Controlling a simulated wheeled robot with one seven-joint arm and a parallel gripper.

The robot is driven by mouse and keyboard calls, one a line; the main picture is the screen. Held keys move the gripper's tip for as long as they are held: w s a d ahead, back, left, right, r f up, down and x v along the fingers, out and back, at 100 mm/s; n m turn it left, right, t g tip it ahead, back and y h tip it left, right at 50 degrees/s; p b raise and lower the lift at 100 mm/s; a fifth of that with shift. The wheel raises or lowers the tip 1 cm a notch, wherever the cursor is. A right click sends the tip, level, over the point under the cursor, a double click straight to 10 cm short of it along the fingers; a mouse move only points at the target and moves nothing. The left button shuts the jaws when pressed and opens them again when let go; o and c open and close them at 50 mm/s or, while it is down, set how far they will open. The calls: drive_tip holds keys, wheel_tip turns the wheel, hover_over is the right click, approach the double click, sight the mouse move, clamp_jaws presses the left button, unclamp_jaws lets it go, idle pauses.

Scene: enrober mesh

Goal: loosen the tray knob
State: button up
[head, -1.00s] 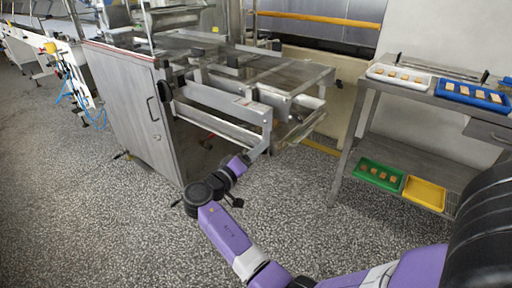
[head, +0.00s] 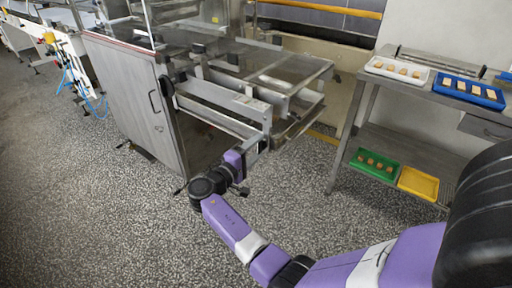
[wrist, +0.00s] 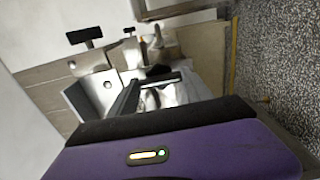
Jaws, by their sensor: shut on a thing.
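The enrober (head: 225,95) is a steel machine with a tray frame sticking out at its right end. My gripper (head: 253,153) is at the low front corner of that frame, at the end of my purple arm. In the wrist view my gripper (wrist: 155,92) shows dark fingers close to pale metal parts and a small dark piece (wrist: 157,71), which looks like the tray knob. The jaws are shut on it; the grip itself is mostly hidden. A black T-shaped handle (wrist: 86,36) stands apart, up and left in the wrist view.
A steel table (head: 430,92) at the right holds a white tray (head: 398,70) and a blue tray (head: 468,92) of biscuits. Its lower shelf has a green tray (head: 374,165) and a yellow tray (head: 418,184). The speckled floor in front is clear.

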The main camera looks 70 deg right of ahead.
idle(0.3)
drive_tip(key=o, duration=1.4)
drive_tip(key=shift+c, duration=0.2)
drive_tip(key=shift+a, duration=0.1)
drive_tip(key=v, duration=0.7)
drive_tip(key=shift+a, duration=0.35)
drive_tip(key=shift+w, duration=0.1)
